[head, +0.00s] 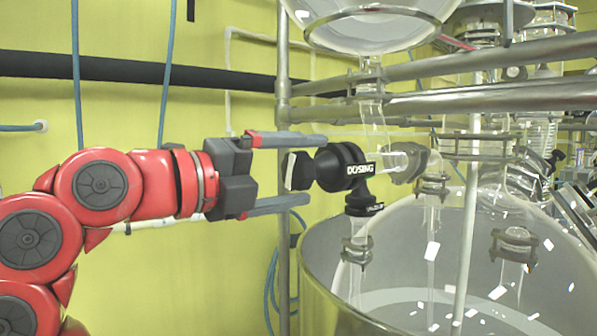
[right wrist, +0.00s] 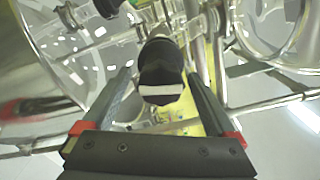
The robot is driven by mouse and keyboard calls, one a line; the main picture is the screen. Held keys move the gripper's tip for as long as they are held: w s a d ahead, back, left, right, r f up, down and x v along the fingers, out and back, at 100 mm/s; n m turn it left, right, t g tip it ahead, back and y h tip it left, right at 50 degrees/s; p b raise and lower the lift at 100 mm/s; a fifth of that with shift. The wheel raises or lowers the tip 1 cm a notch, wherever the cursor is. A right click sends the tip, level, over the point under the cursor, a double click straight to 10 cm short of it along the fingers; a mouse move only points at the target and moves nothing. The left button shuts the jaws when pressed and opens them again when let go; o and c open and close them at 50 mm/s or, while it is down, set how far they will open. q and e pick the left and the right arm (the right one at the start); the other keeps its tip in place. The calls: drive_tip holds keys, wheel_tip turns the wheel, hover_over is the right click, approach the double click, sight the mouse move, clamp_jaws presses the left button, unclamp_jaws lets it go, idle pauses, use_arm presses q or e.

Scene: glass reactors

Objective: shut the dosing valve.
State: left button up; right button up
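The dosing valve (head: 345,170) is a black body with white DOSING lettering, set in the glass pipework above the large vessel. Its black knob (head: 297,171) points left, towards my right gripper (head: 314,170). The gripper is open, with one finger above and one below the knob. Gaps show between the knob and both fingers in the head view. In the right wrist view the knob (right wrist: 161,68) is between the fingers, with a white bar across its near end. My left gripper is not in view.
A large glass vessel (head: 330,290) stands below the valve, and a round glass vessel (head: 370,35) hangs above. Metal rails (head: 480,100) cross behind at right. A vertical metal post (head: 283,90) stands behind the gripper. Blue hoses hang on the yellow wall.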

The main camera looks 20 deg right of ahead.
drive_tip(key=shift+a, duration=0.1)
idle(0.3)
drive_tip(key=shift+s+a, duration=0.15)
drive_tip(key=shift+a, duration=0.25)
drive_tip(key=v, duration=0.5)
drive_tip(key=shift+s+a+r+b, duration=0.1)
drive_tip(key=shift+a+r+b, duration=0.1)
drive_tip(key=shift+a+b, duration=0.1)
drive_tip(key=p, duration=0.5)
approach(290, 169)
drive_tip(key=shift+v, duration=3)
drive_tip(key=shift+s+f, duration=0.1)
drive_tip(key=shift+f, duration=0.05)
